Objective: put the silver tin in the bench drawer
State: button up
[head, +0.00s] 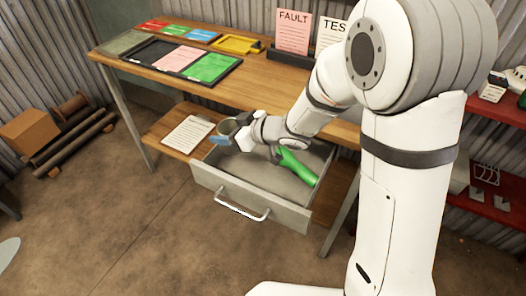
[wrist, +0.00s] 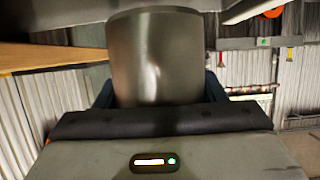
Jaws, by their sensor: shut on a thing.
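The silver tin (wrist: 155,55) fills the upper middle of the wrist view, between the fingers of my gripper (wrist: 158,100). In the head view the tin (head: 229,127) is small and partly hidden by my gripper (head: 223,138). My gripper is shut on it and holds it over the left side of the bench drawer. The bench drawer (head: 240,203) is pulled out, with its handle facing front. A green object (head: 297,167) lies in the drawer's right part. I cannot tell how high the tin is above the drawer floor.
The wooden bench top (head: 255,92) stands above the drawer, with trays of coloured cards and a pink FAULT sign (head: 292,32). Red shelving (head: 497,108) is at right. The floor in front is clear.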

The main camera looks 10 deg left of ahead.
jog(key=f+b, duration=0.1)
jog(key=f, duration=0.7)
jog(key=shift+w+d+f+b, duration=0.15)
jog(key=shift+w+f+b, duration=0.05)
jog(key=shift+f+b, duration=0.2)
jog(key=shift+r, duration=0.1)
jog(key=o, duration=0.5)
jog(key=shift+f, duration=0.2)
jog(key=o, duration=0.5)
jog(key=shift+r, duration=0.15)
